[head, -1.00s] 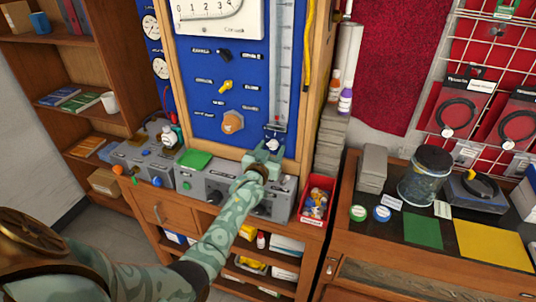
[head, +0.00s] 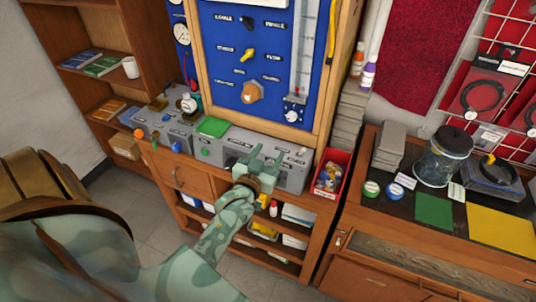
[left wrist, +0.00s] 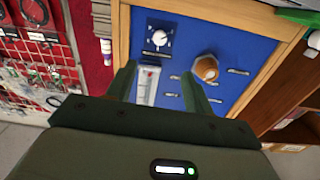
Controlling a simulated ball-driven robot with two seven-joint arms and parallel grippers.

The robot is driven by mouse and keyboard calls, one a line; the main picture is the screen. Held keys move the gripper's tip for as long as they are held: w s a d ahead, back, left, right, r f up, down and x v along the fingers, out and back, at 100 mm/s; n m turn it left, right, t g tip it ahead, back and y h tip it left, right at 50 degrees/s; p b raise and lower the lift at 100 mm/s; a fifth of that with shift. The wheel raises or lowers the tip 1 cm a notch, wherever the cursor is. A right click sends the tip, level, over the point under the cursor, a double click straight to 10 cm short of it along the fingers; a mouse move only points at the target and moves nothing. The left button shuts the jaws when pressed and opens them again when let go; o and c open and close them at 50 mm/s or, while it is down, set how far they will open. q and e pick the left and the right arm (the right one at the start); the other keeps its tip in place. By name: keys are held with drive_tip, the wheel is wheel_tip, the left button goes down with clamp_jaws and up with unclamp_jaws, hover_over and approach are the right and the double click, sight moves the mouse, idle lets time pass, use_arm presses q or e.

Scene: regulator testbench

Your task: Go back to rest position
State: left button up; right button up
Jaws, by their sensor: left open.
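My left gripper (head: 262,166) is open and empty in the head view, in front of the grey control box at the foot of the blue panel (head: 235,75). Its two fingers (left wrist: 160,85) also show in the left wrist view, spread apart with nothing between them. Beyond them are the panel's white dial knob (left wrist: 159,38) and orange knob (left wrist: 205,69). My left arm comes in from the lower left of the head view. My right gripper is in neither view now.
The grey control box (head: 290,172) stands on the wooden bench, with a red bin (head: 331,174) at its right end. A side table at right holds a glass jar (head: 443,158), a green mat (head: 434,211) and a yellow mat (head: 500,228). A shelf (head: 110,70) stands at left.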

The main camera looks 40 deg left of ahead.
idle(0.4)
use_arm(q)
drive_tip(key=s+d+f+m+g+h+b, duration=0.1)
drive_tip(key=s+d+f+g+b, duration=0.3)
drive_tip(key=f, duration=0.8)
drive_tip(key=s+d+f+m+g+h+p, duration=0.15)
drive_tip(key=s+f, duration=0.45)
drive_tip(key=f, duration=0.6)
drive_tip(key=s+d+f+m+g+h+b, duration=0.15)
drive_tip(key=s+d+f+g, duration=0.3)
drive_tip(key=f, duration=0.75)
drive_tip(key=s+f+g+b, duration=0.2)
drive_tip(key=s+f, duration=0.4)
drive_tip(key=s, duration=0.4)
drive_tip(key=s+f+m+g+b, duration=0.1)
drive_tip(key=s+f+g+b, duration=0.1)
drive_tip(key=s+f+b, duration=0.2)
drive_tip(key=s+f+m+g+b, duration=0.1)
drive_tip(key=s+f+g+b, duration=0.1)
drive_tip(key=s+f, duration=0.7)
drive_tip(key=s, duration=0.7)
drive_tip(key=shift+a+f+g+b, duration=0.3)
drive_tip(key=shift+a+f+b, duration=0.05)
drive_tip(key=shift+a+b, duration=0.05)
drive_tip(key=c, duration=0.3)
drive_tip(key=shift+s, duration=0.15)
drive_tip(key=shift+c, duration=0.2)
